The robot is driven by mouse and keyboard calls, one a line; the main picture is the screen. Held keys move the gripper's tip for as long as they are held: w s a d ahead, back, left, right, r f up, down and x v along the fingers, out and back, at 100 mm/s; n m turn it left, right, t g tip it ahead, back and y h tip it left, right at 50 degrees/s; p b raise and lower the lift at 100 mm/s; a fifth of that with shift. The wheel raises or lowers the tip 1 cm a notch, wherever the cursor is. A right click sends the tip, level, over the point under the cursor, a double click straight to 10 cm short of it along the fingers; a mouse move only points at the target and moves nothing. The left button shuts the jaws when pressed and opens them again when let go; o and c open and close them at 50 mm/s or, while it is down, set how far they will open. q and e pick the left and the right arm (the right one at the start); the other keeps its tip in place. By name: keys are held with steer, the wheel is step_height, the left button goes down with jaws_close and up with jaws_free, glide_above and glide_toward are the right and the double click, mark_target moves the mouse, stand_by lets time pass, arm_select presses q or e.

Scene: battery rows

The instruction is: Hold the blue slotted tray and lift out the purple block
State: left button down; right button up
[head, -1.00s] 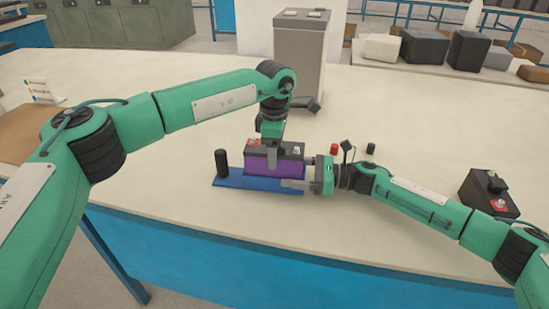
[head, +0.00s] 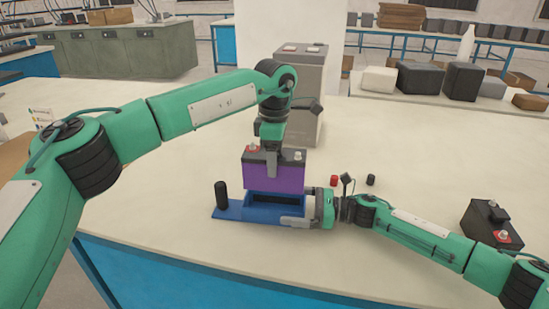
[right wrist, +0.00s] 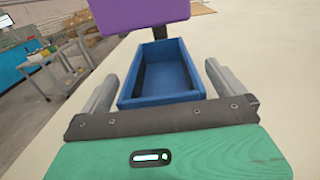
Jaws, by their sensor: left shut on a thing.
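The purple block (head: 275,178) has a dark top with terminals and hangs upright above the blue slotted tray (head: 232,211). My left gripper (head: 272,165) comes down from above and is shut on the block's top part. The tray lies on the table, its slot empty and dark inside. My right gripper (head: 302,208) is at the tray's right end. In the right wrist view its fingers (right wrist: 160,85) stand on either side of the tray (right wrist: 160,98), with small gaps visible. The lower edge of the purple block (right wrist: 140,12) shows above the tray there.
A black cylinder (head: 221,195) stands at the tray's left end. A red cap (head: 334,181) and a black cap (head: 371,180) lie behind my right arm. A dark battery (head: 491,223) sits at right. A tall grey bin (head: 303,75) stands behind.

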steer(key=shift+d+r, duration=0.1)
steer(key=shift+v, duration=3.7)
